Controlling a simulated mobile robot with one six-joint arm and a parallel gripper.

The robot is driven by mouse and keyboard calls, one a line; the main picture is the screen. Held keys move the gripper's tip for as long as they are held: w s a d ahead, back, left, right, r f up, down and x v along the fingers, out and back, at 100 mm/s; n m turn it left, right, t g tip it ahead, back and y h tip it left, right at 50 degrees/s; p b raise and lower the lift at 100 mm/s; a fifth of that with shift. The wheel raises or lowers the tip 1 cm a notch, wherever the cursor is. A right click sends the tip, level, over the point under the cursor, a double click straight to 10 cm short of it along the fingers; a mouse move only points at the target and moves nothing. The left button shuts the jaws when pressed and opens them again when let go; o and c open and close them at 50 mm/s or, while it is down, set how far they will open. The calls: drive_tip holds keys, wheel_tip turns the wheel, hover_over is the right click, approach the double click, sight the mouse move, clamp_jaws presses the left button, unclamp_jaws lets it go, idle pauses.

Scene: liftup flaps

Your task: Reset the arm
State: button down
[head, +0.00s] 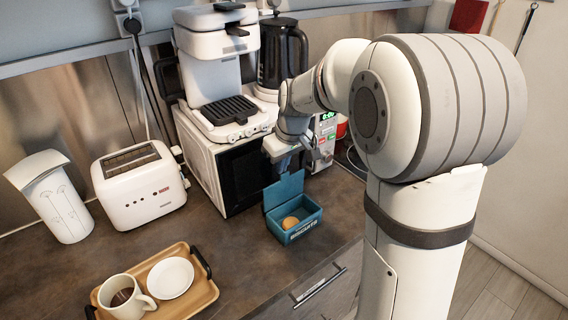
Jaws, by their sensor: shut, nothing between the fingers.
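My arm reaches over the counter from the right side of the head view. My gripper (312,168) is shut and holds nothing. It hangs in front of the microwave (245,175), above and slightly right of a small teal box (292,217). The box's lid stands raised at its back left, and a round orange-brown item (290,222) lies inside. The gripper looks apart from the box, though the exact gap is hard to judge.
A coffee machine (218,70) and black kettle (282,55) are on the microwave. A white toaster (138,185) and paper-towel-like white holder (55,200) stand left. A wooden tray (205,297) with a mug (125,298) and saucer (170,278) lies in front.

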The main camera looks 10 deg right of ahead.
drive_tip(key=s+d+p+v, duration=0.1)
drive_tip(key=p+v, duration=0.4)
drive_tip(key=v, duration=0.5)
drive_tip(key=s+d+f+m, duration=0.1)
drive_tip(key=s+m, duration=0.1)
drive_tip(key=s, duration=0.9)
drive_tip(key=s+d+f+m+h, duration=0.1)
drive_tip(key=s+m, duration=0.2)
drive_tip(key=s, duration=0.9)
drive_tip(key=shift+d+f+m+t, duration=0.25)
drive_tip(key=shift+d+m+t, duration=0.05)
